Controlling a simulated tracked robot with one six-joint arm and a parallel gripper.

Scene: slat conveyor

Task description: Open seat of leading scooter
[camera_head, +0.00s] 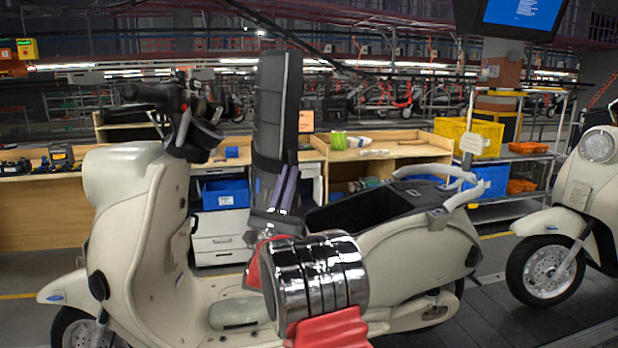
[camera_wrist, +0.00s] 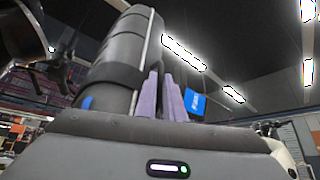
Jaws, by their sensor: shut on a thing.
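The cream scooter (camera_head: 140,225) stands side-on across the head view, its front to the left. Its black seat (camera_head: 275,105) stands upright, tipped up from the body, and the dark storage well (camera_head: 365,207) behind it is uncovered. My gripper (camera_head: 285,188) has purple fingers and is shut on the seat near its lower part, on the right side. In the wrist view the seat (camera_wrist: 120,65) rises just left of the fingers (camera_wrist: 163,97). The exact contact is partly hidden, and my arm covers the middle of the scooter.
A second cream scooter (camera_head: 594,185) stands at the right edge, with a gap of conveyor between. Wooden workbenches (camera_head: 390,150) with blue bins (camera_head: 225,193) stand behind. A yellow crate (camera_head: 484,136) and a shelf are at the back right. A screen (camera_head: 522,12) hangs above.

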